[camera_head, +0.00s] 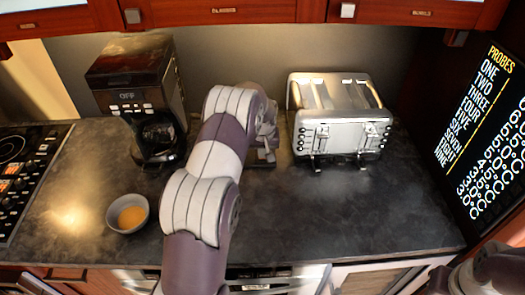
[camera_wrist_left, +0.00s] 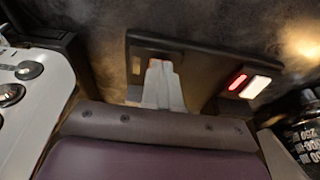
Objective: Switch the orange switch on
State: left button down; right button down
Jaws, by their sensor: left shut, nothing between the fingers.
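My left gripper (camera_head: 264,138) is in front of the back wall between the coffee maker and the toaster, partly behind my own arm. In the left wrist view its pale fingers (camera_wrist_left: 162,66) are shut and empty. Their tips lie over a recess in a dark switch plate (camera_wrist_left: 200,62); whether they touch it I cannot tell. A dim orange-brown patch (camera_wrist_left: 136,65) shows beside the fingers, perhaps the orange switch, mostly covered. A lit red strip (camera_wrist_left: 237,82) and a glowing white block (camera_wrist_left: 256,87) are on the plate's right side. Only part of my right arm shows, at lower right.
The coffee maker (camera_head: 135,75), its display reading OFF, stands left of my arm. A silver toaster (camera_head: 342,130) stands to the right. A grey bowl (camera_head: 112,222) with orange contents sits at front left. The counter (camera_head: 370,215) in front of the toaster is clear.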

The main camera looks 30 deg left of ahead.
pick_arm(q)
jog(key=shift+s+f+b, duration=0.1)
jog(key=shift+f+b, duration=0.25)
jog(key=shift+f, duration=0.15)
jog(key=shift+s+d+r, duration=0.1)
jog(key=shift+r, duration=0.15)
jog(key=shift+w, duration=0.2)
jog(key=shift+w+a+r+p, duration=0.35)
jog(key=shift+w+a, duration=0.05)
jog(key=shift+w, duration=0.1)
